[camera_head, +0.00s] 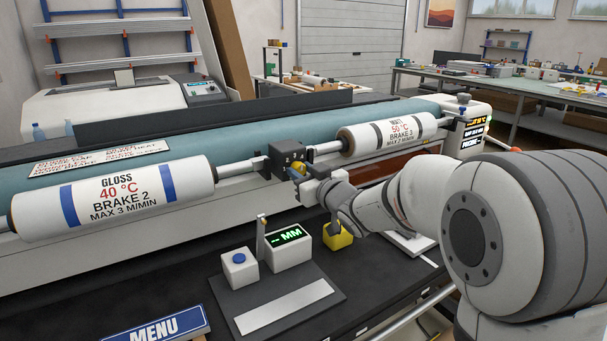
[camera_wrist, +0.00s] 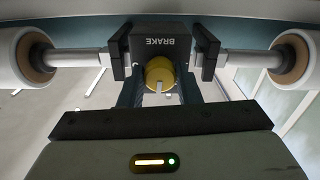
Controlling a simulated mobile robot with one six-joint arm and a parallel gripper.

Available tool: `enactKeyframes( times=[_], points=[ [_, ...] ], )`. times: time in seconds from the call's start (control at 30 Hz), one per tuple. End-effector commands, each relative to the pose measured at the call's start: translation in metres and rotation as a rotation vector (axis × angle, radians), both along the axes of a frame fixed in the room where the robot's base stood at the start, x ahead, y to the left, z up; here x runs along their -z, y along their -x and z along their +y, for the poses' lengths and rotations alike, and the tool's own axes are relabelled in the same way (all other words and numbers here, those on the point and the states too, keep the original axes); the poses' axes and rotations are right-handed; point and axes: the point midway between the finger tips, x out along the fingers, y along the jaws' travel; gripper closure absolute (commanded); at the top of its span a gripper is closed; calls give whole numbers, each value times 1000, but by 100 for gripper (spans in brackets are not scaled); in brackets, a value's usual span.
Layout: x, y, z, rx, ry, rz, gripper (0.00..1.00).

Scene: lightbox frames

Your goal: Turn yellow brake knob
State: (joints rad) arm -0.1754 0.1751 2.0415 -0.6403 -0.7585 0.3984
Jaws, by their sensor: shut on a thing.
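The yellow brake knob (camera_head: 299,168) sits on the front of a dark brake box (camera_head: 284,155) between two rolls. In the wrist view the knob (camera_wrist: 160,72) is under the word BRAKE, upside down on the box (camera_wrist: 157,42). A pale mark shows at the knob's lower edge there. My gripper (camera_head: 304,174) reaches the box from the right and front. In the wrist view my gripper (camera_wrist: 160,77) has a finger on each side of the knob and is shut on it. The fingers partly hide the knob in the head view.
A GLOSS 40 °C BRAKE 2 roll (camera_head: 116,198) lies left of the box; a 50 °C BRAKE 3 roll (camera_head: 388,139) lies right. Below stand a green-lit MM display (camera_head: 290,248), a blue-button box (camera_head: 239,268) and a yellow block (camera_head: 338,236). A MENU sign (camera_head: 156,326) is at the front.

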Motion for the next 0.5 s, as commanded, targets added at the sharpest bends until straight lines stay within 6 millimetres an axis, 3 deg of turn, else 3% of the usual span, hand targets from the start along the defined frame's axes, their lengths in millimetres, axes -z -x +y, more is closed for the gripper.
enactKeyframes(
  times=[0.43, 0.47, 0.5],
  points=[
    [0, -1, -2, 3, 82, -57, 92],
    [0, -1, -2, 3, 82, -57, 67],
    [0, -1, -2, 3, 83, -56, 64]
  ],
)
